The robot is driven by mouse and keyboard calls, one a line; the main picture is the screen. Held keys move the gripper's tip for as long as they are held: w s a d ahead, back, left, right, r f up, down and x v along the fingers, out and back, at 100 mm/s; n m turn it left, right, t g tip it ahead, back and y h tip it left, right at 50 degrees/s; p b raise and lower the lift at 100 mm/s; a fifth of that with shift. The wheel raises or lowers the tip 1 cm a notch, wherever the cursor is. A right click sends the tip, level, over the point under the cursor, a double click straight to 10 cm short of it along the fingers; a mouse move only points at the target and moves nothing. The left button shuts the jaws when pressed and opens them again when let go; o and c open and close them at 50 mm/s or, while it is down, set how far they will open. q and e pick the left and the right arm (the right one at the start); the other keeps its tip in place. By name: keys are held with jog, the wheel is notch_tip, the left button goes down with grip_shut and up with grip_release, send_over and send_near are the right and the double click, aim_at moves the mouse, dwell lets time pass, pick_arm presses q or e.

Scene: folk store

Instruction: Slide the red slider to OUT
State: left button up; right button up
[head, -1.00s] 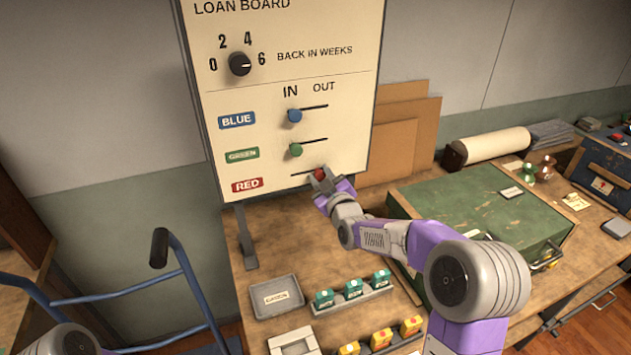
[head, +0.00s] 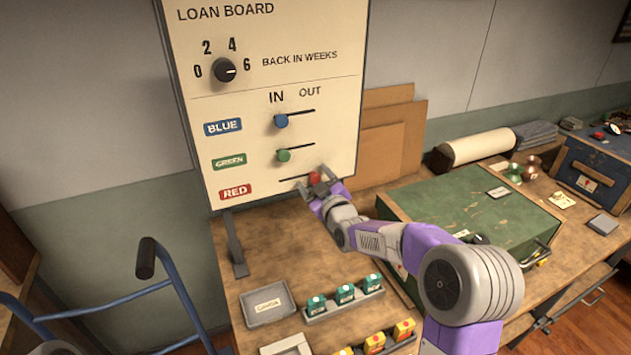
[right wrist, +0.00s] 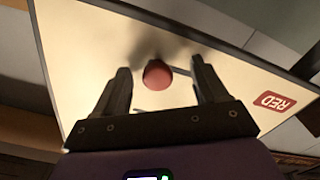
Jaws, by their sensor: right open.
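The red slider (head: 315,178) is a round red knob on the lowest slot of the loan board (head: 255,85). It sits well to the right along its slot, under the OUT side, with the bare slot showing to its left. My right gripper (head: 318,187) is open at the board, with its fingers on either side of the knob. In the right wrist view the red slider (right wrist: 157,74) stands between the two spread fingers, with a gap on both sides. The RED label (right wrist: 272,101) shows to the right there. My left gripper is not in view.
The blue slider (head: 281,121) and green slider (head: 284,155) sit at the IN side above. A green case (head: 470,215) lies right of my right arm. A grey tray (head: 268,303) and teal blocks (head: 345,293) are on the bench below the board.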

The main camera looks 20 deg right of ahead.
jog(key=shift+s+d+b, duration=0.1)
jog(key=shift+s+b, duration=0.9)
jog(key=shift+s, duration=0.85)
jog(key=s+b, duration=0.2)
jog(key=s, duration=0.3)
jog(key=shift+s, duration=0.15)
